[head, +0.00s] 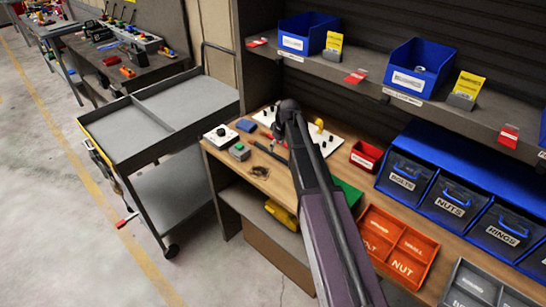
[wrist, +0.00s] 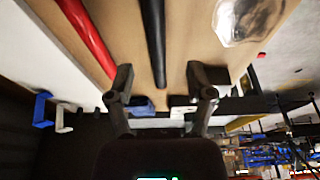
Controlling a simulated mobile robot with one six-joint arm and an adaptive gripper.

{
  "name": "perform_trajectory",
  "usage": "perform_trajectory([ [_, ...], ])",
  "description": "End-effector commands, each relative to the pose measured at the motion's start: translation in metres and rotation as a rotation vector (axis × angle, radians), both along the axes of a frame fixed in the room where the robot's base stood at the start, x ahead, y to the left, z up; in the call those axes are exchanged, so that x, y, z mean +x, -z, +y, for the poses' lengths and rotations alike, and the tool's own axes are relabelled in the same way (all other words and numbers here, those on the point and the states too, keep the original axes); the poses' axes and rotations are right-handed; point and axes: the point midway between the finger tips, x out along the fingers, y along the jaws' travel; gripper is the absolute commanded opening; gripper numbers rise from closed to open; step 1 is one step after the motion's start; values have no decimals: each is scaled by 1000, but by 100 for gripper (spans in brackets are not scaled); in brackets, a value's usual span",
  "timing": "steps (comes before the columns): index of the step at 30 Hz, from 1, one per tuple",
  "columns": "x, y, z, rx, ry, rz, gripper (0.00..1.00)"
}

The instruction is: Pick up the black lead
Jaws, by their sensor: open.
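The black lead (wrist: 153,40) shows in the wrist view as a straight dark strip on the wooden bench top. It runs from the top edge down between the two fingers of my gripper (wrist: 160,74). The gripper is open, with a finger on either side of the lead's line; I cannot tell how high it is above the bench. In the head view, a short black strip (head: 270,152) on the bench looks like the same lead. My arm hides part of the bench there, and the fingers are not clear in that view.
A red lead (wrist: 88,35) lies left of the black one in the wrist view, and a clear, shiny item (wrist: 245,15) lies right. In the head view, a grey cart (head: 165,140) stands left of the bench. An orange tray (head: 398,243) and blue bins are at right.

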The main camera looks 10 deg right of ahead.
Motion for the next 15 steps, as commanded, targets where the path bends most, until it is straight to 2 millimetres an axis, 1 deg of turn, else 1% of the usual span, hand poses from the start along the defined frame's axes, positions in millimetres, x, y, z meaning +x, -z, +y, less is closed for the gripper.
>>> perform_trajectory([
  [8, 1, 2, 1, 0, 0, 0, 69],
  [15, 5, 15, 2, 0, -1, 0, 69],
])
